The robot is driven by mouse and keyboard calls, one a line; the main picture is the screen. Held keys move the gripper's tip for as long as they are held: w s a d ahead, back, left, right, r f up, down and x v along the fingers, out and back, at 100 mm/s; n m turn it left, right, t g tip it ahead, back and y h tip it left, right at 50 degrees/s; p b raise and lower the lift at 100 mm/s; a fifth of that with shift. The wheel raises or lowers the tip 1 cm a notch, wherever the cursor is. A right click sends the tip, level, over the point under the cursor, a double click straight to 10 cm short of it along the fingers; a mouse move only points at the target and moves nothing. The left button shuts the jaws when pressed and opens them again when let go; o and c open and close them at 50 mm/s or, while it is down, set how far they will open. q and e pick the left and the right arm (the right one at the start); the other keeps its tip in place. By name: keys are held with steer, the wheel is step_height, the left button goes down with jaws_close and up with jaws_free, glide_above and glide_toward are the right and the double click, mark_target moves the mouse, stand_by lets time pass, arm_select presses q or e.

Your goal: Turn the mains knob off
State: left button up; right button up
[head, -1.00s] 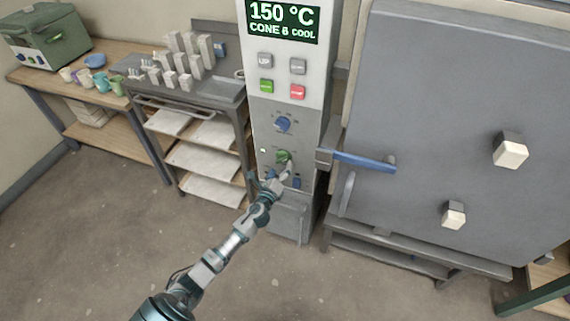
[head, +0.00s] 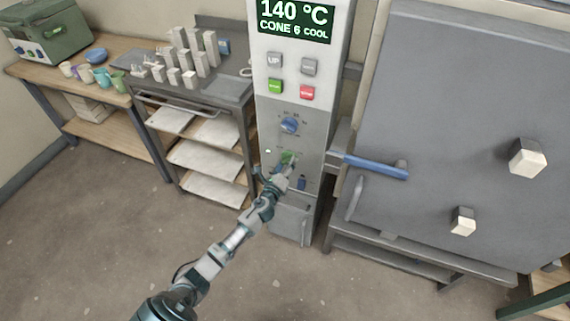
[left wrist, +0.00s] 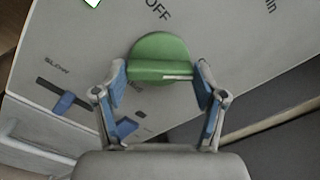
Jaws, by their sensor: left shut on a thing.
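The green mains knob (head: 288,157) is on the lower front of the grey control panel (head: 276,146). In the left wrist view the knob (left wrist: 160,50) is a green disc with a raised bar, and a white line marks the right part of that bar. The word OFF is printed on the panel just above it. My left gripper (head: 284,169) is at the knob. In the left wrist view its two fingers (left wrist: 162,74) are shut on the bar, one at each end. My right gripper is not in view.
A display (head: 296,21) reads 140 °C, CONE 6 COOL. A blue knob (head: 289,125) sits above the green one. The kiln door (head: 450,110) with its blue handle (head: 376,167) is close on the right. A shelf rack (head: 205,158) stands to the left.

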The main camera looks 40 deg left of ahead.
arm_select(q)
steer(key=shift+a+r, duration=0.15)
steer(key=shift+a, duration=0.3)
steer(key=shift+d, duration=0.35)
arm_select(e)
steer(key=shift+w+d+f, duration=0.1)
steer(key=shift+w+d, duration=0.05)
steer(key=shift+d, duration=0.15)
